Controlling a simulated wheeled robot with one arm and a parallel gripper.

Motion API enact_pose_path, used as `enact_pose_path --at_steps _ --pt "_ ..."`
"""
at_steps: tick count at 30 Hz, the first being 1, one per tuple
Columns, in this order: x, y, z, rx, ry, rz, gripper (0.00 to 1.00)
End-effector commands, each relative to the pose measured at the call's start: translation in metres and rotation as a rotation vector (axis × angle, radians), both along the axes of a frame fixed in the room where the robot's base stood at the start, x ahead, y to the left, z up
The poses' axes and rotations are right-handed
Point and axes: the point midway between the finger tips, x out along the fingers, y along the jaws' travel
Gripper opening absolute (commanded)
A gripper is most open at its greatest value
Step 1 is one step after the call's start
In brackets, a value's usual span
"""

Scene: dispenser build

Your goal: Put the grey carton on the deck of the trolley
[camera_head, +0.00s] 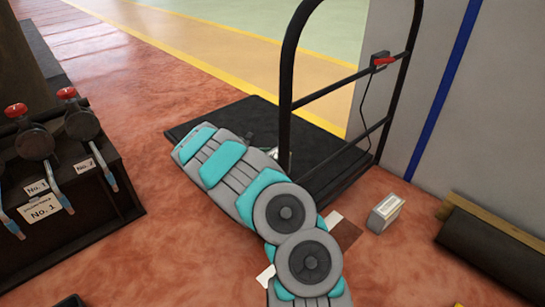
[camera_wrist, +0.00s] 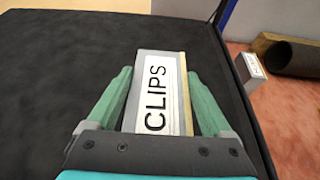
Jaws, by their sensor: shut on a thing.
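A grey carton (camera_wrist: 158,95) with a white label reading CLIPS lies between the green fingers of my gripper (camera_wrist: 159,74), which is shut on it. It is over the black deck of the trolley (camera_wrist: 48,85) in the wrist view. I cannot tell whether the carton touches the deck. In the head view the trolley's deck (camera_head: 238,112) lies beyond my arm, and the arm hides the held carton and most of my gripper.
Another small grey-and-white carton (camera_head: 386,212) stands on the floor right of the trolley. The trolley's black handle frame (camera_head: 286,85) rises over the deck. A dark roll (camera_head: 490,248) lies at right. A dark cabinet with red-topped levers (camera_head: 85,205) stands at left.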

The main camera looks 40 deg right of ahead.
Motion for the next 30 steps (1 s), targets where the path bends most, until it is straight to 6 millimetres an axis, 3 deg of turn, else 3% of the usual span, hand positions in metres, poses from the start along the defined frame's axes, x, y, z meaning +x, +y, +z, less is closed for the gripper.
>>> enact_pose_path --at_steps 8,9,12,22,30 --pt "0.000 0.000 -0.003 -0.001 0.000 0.000 0.00" --pt "0.000 0.000 -0.002 0.000 0.000 0.000 0.89" --pt "0.000 0.000 -0.002 0.000 0.000 0.000 1.00" --pt "0.000 0.002 0.002 0.000 0.001 0.001 1.00" --pt "-0.003 0.044 0.020 -0.001 0.003 0.003 1.00"
